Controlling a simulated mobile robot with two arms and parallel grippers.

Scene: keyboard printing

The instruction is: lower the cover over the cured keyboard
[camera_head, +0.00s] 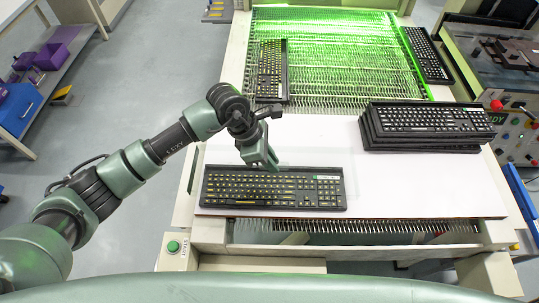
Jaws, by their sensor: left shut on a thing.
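A black keyboard with yellowish legends (272,188) lies flat on the white board near its front left edge. A faint, clear sheet (312,157), which I take for the cover, shows at the keyboard's back edge; its outline is hard to make out. My left gripper (263,163) points down at the keyboard's back edge. It is shut on the cover's edge, though the fingertips hide the exact contact. I cannot tell whether the cover touches the keyboard. My right gripper is not in view.
A stack of black keyboards (428,124) stands at right on the white board (430,190). A green START button (173,246) is at front left.

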